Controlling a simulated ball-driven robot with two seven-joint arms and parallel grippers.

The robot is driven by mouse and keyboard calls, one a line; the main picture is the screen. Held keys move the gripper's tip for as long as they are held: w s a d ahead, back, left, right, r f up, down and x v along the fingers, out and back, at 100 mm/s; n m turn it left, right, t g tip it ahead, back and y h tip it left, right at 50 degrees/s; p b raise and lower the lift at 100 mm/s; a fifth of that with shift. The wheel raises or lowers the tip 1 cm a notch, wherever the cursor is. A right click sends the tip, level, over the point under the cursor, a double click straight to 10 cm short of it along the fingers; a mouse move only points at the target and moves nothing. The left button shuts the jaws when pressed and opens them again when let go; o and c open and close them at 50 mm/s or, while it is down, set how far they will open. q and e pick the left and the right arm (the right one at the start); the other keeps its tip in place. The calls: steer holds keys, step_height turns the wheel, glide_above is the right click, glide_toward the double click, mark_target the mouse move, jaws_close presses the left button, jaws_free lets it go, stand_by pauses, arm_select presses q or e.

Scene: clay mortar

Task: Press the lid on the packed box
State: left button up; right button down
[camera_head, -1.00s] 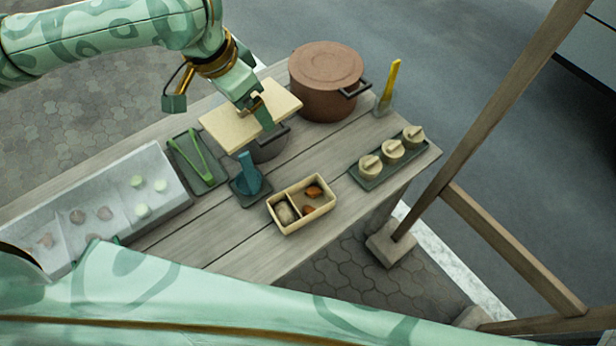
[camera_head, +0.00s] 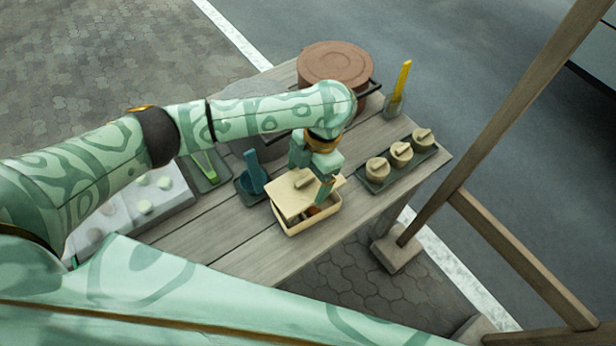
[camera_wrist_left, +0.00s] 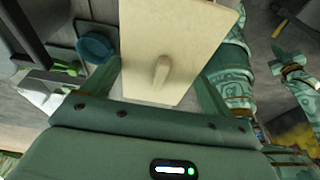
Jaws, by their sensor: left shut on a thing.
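The lid has a raised bar handle, which shows between the fingers in the wrist view (camera_wrist_left: 161,72). The lid is over the pale box (camera_head: 308,227), shifted toward its far left side and hiding most of the inside. A bit of orange food (camera_head: 315,210) shows at the box's right part. I cannot tell whether the lid touches the rim. Green patterned parts at the right of the wrist view look like my right arm and gripper (camera_wrist_left: 288,62); its jaws are unclear.
A blue mortar (camera_head: 254,178) stands just left of the box. A tray with several lidded pots (camera_head: 401,153) is to the right. A brown pot (camera_head: 334,64) and a holder with a yellow-handled tool (camera_head: 398,90) stand behind. The table's front edge is close to the box.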

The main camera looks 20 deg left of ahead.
arm_select(q)
steer(key=shift+s+d+f+m, duration=0.1)
steer(key=shift+s+f+m, duration=0.1)
steer(key=shift+f+m, duration=0.35)
step_height(320, 180, down, 4)
steer(key=b, duration=0.5)
steer(key=shift+f, duration=0.5)
steer(key=shift+p, duration=0.5)
steer(key=shift+f, duration=0.35)
stand_by(0.8)
steer(key=shift+f, duration=0.15)
stand_by(0.7)
